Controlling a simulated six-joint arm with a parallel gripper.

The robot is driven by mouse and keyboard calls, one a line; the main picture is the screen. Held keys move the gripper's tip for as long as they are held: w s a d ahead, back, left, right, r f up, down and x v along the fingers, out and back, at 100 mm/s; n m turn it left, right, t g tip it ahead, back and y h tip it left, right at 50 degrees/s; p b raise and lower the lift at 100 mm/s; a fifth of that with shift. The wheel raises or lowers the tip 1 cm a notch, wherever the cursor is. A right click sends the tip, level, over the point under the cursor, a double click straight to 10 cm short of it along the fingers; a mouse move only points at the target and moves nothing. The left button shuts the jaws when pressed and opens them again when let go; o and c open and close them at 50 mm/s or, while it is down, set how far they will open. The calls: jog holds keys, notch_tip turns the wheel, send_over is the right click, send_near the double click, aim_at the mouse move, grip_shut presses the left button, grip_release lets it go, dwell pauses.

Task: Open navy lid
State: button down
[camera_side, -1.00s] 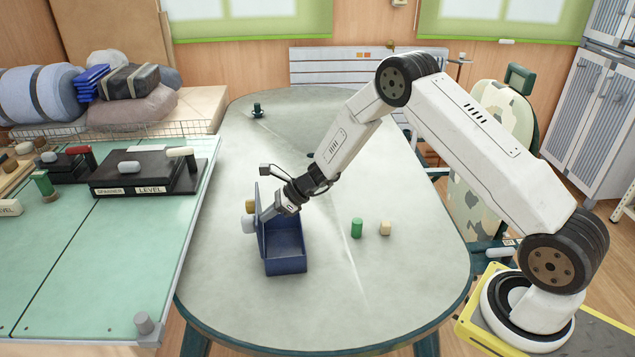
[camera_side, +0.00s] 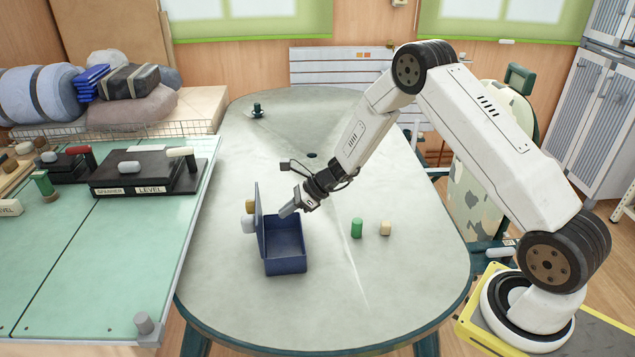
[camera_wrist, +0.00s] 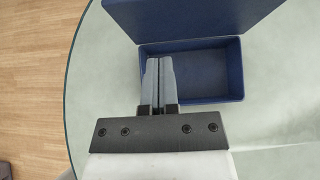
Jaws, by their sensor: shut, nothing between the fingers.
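The navy box (camera_side: 286,264) stands on the table with its inside showing empty. Its navy lid (camera_side: 260,222) stands up, roughly vertical, along the left side of the box. In the wrist view the lid (camera_wrist: 195,18) rises beyond the open box (camera_wrist: 232,72). My gripper (camera_side: 284,213) is shut and empty, just above the box's far edge and to the right of the lid, apart from the lid as far as I can see. In the wrist view the closed fingers (camera_wrist: 159,62) overlap the near left corner of the box.
A green cylinder (camera_side: 356,228) and a small tan block (camera_side: 385,228) stand right of the box. A tan piece (camera_side: 250,206) and a pale grey piece (camera_side: 248,225) show left of the lid. The table (camera_side: 330,310) is clear in front.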

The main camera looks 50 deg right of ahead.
jog(key=r+v, duration=0.1)
jog(key=v, duration=0.8)
jog(key=shift+w+a, duration=0.25)
jog(key=shift+a, duration=0.05)
jog(key=s+a+r+n+g+h, duration=0.2)
jog(key=s+a+n+h, duration=0.1)
jog(key=s+n, duration=0.7)
jog(key=s+a+r+n+g+h, duration=0.2)
jog(key=s+a+r+n+h, duration=0.1)
jog(key=s+n, duration=0.8)
jog(key=n+h, duration=0.1)
jog(key=n, duration=0.4)
jog(key=shift+s+a+h, duration=0.3)
jog(key=shift+s+a, duration=0.05)
jog(key=shift+a, duration=0.05)
